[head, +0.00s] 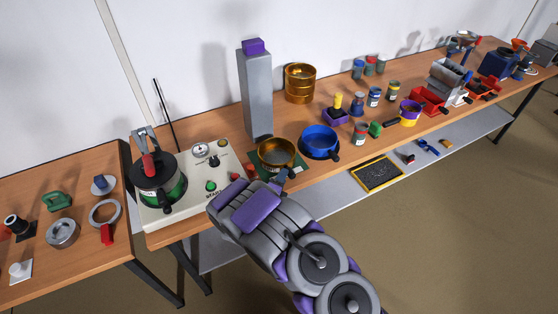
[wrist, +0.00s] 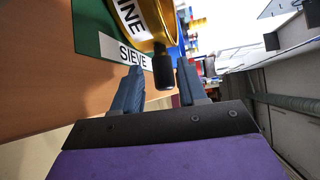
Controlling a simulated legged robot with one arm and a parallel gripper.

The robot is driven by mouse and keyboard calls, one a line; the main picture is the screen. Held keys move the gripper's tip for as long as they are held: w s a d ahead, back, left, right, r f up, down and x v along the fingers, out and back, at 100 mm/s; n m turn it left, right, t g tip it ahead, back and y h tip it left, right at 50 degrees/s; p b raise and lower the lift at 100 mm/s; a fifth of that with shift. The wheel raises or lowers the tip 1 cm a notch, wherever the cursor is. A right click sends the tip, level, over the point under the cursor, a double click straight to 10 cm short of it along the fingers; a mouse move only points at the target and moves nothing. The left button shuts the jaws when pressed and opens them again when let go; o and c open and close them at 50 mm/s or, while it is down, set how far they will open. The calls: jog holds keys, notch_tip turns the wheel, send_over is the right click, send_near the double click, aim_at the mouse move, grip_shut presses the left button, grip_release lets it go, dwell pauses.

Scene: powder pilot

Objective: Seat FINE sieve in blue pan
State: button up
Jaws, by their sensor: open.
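The FINE sieve is a round brass sieve (head: 276,154) on a green mat (head: 252,170) labelled SIEVE. In the wrist view its brass wall (wrist: 152,20) carries a white label ending in "INE", and its dark handle (wrist: 163,70) points toward me. My gripper (wrist: 158,84) is open, with one finger on each side of the handle; I cannot tell whether either touches it. In the head view my gripper (head: 286,176) is at the sieve's near side, partly hidden by my arm. The blue pan (head: 320,142) stands just right of the sieve, with a dark handle.
A tall grey column (head: 257,90) and a stack of brass sieves (head: 300,83) stand behind. A white control panel (head: 190,180) with a pot is at the left. Several small jars (head: 374,96) stand right of the blue pan. The bench's front edge is close to my arm.

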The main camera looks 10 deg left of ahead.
jog(key=shift+w+f+b, duration=0.2)
jog(key=shift+w, duration=0.35)
jog(key=shift+w+f+b, duration=0.15)
jog(key=shift+w+f, duration=0.05)
jog(key=shift+w, duration=0.3)
jog(key=shift+w+d, duration=0.1)
jog(key=shift+w, duration=0.25)
jog(key=shift+w+d, duration=0.15)
jog(key=shift+d, duration=0.1)
jog(key=shift+d+r, duration=0.15)
jog(key=shift+d, duration=0.25)
jog(key=shift+c, duration=0.9)
jog(key=shift+a, duration=0.45)
jog(key=c, duration=0.4)
grip_shut()
jog(key=shift+d, duration=0.2)
